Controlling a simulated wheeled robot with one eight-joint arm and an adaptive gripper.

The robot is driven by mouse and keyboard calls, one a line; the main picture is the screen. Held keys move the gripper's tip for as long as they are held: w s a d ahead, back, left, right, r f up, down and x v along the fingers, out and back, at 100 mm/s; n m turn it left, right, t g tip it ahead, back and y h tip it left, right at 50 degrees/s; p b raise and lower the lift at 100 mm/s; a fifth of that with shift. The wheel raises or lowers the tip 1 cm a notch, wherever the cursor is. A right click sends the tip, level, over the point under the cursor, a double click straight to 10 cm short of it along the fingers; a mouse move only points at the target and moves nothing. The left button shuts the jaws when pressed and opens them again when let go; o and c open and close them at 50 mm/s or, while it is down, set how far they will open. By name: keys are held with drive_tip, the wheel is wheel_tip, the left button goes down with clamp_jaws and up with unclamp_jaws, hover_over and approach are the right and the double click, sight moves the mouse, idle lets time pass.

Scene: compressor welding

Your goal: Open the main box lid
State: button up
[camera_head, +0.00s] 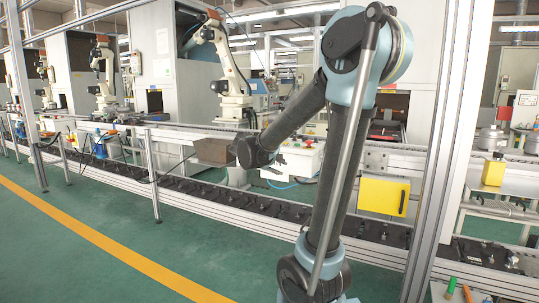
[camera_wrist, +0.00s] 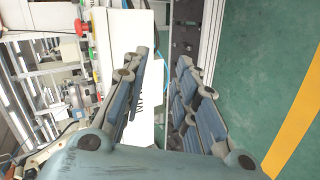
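A yellow box (camera_head: 384,196) with a black handle on its front face is mounted below the conveyor rail, right of my arm in the head view. Its front looks closed. I cannot tell for certain whether it is the main box. My gripper (camera_wrist: 160,58) is open in the wrist view, its two fingers apart with nothing held between them. The yellow box is not recognisable in the wrist view.
A white box (camera_head: 300,160) with red buttons stands behind my arm; a white panel (camera_wrist: 142,30) shows beyond my fingers. Aluminium posts (camera_head: 440,150) frame the right side. A smaller yellow box (camera_head: 493,172) is farther right. Green floor (camera_head: 120,262) is clear at the front left.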

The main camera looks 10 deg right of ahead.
drive_tip(key=w+a+r+n+t, duration=0.3)
drive_tip(key=w+a+r+t, duration=0.1)
drive_tip(key=w+a, duration=0.6)
drive_tip(key=shift+h, duration=0.4)
drive_tip(key=x, duration=1.8)
drive_tip(key=shift+s+d+f, duration=0.1)
clamp_jaws()
